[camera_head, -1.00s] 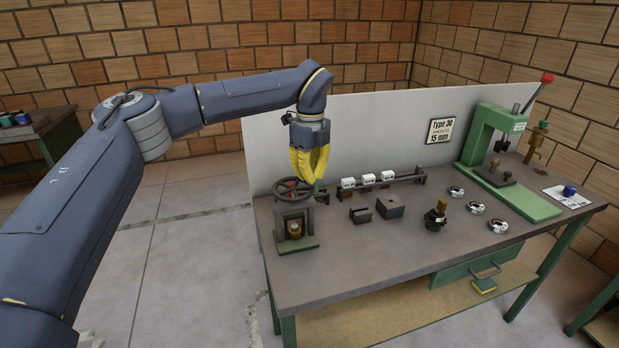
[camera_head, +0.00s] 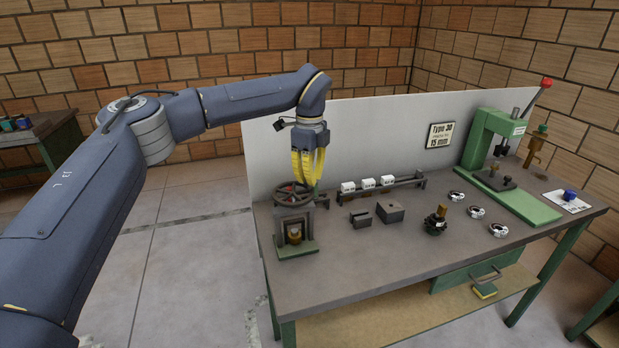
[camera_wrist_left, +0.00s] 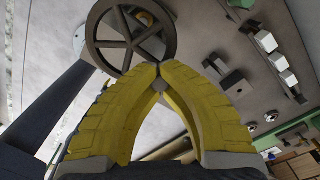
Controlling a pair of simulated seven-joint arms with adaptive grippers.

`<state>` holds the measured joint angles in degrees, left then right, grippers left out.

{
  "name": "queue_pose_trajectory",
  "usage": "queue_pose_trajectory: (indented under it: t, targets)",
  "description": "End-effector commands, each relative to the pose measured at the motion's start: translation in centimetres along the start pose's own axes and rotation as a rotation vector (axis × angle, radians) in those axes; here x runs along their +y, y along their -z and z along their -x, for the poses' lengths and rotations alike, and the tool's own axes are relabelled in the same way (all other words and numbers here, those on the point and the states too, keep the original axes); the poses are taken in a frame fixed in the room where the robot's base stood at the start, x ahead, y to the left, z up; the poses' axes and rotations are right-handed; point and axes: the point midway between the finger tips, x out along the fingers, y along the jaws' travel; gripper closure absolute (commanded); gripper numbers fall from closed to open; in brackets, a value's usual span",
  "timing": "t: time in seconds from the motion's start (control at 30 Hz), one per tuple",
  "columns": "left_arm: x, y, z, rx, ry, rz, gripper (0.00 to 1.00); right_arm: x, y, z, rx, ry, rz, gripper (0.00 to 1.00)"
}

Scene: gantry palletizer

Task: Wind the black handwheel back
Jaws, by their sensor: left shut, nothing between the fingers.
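The black handwheel (camera_head: 291,193) lies flat on top of a small grey and green press (camera_head: 295,245) at the left end of the workbench. A brass-coloured part sits inside the press frame below it. My left gripper (camera_head: 309,185) has yellow fingers, is shut and empty, and points down at the right part of the wheel's rim. In the left wrist view the closed fingertips (camera_wrist_left: 160,66) overlap the lower rim of the spoked handwheel (camera_wrist_left: 131,35). I cannot tell whether they touch it. My right gripper is not in view.
Behind and right of the wheel is a rail (camera_head: 385,187) with white blocks. Dark blocks (camera_head: 389,211), a black fixture (camera_head: 436,220) and several round gauges stand farther right. A green press (camera_head: 500,150) is at the right end. A pale panel (camera_head: 390,130) stands behind the bench.

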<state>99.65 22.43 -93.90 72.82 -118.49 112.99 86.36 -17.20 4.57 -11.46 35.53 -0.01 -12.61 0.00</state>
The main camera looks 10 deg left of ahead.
Motion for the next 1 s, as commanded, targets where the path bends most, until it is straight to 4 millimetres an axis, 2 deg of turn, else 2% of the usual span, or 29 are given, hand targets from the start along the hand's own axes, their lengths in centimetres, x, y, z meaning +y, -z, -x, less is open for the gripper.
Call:
queue_pose_trajectory:
  t: [0.07,0.43,0.77,0.87,1.0]
  targets:
    - [0.0,0.0,0.1,0.000,0.002,-0.001,1.00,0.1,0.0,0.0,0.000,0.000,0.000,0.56]
    - [0.0,0.0,0.0,0.000,0.000,-0.001,0.59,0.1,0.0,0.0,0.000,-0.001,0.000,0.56]
    - [0.0,0.0,0.5,0.000,0.001,-0.001,0.59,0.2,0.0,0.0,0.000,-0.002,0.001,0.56]
    - [0.0,0.0,1.5,0.000,0.002,0.000,0.59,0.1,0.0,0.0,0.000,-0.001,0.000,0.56]
    - [-0.1,0.0,3.8,-0.002,0.004,0.000,0.59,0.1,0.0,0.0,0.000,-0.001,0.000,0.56]
